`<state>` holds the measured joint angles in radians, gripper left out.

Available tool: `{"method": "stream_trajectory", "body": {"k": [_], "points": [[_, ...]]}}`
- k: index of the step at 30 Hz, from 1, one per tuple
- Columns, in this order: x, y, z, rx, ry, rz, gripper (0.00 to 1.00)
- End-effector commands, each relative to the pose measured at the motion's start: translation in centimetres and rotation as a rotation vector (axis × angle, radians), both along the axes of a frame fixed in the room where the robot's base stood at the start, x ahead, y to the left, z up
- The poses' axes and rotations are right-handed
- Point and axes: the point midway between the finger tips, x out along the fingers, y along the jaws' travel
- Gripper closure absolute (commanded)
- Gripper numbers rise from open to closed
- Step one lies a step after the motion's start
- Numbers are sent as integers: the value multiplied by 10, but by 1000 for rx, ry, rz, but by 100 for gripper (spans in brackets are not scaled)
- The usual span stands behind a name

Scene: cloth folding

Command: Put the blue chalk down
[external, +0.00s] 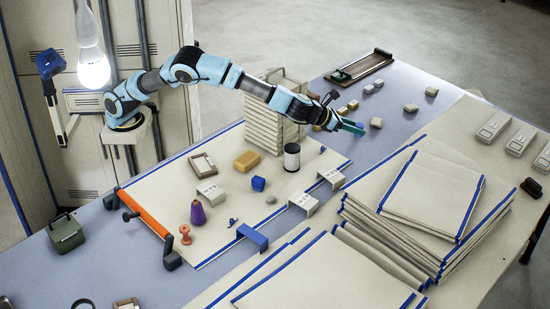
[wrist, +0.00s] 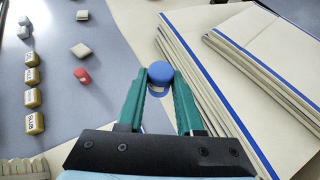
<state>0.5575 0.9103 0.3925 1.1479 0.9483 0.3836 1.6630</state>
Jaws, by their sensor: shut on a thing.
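My gripper (external: 350,127) has green fingers and hangs over the back right part of the blue-grey table (external: 385,105). In the wrist view, the gripper (wrist: 160,88) is shut on the blue chalk (wrist: 160,72), a short round blue piece, held between the fingertips. A paler patch shows just below its blue top. In the external view the chalk is too small to make out clearly at the fingertips. I cannot tell its exact height above the table.
Folded cloths with blue edges (wrist: 235,60) are stacked to the right of the gripper. Several small blocks (wrist: 33,98) and a red piece (wrist: 82,75) lie to the left. A cream block stack (external: 275,115) and dark cylinder (external: 292,157) stand nearby. A tray (external: 360,66) lies behind.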

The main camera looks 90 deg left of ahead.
Motion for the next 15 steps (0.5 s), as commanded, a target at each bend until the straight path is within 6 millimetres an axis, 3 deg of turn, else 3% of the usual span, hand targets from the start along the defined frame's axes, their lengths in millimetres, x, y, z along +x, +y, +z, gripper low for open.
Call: {"method": "stream_trajectory", "body": {"k": [1, 6, 15], "points": [[-5, -26, 0, 0, 1, -79, 100], [-25, -99, -2, 0, 1, -323, 100], [-75, -196, -6, 4, 1, -655, 100]]}}
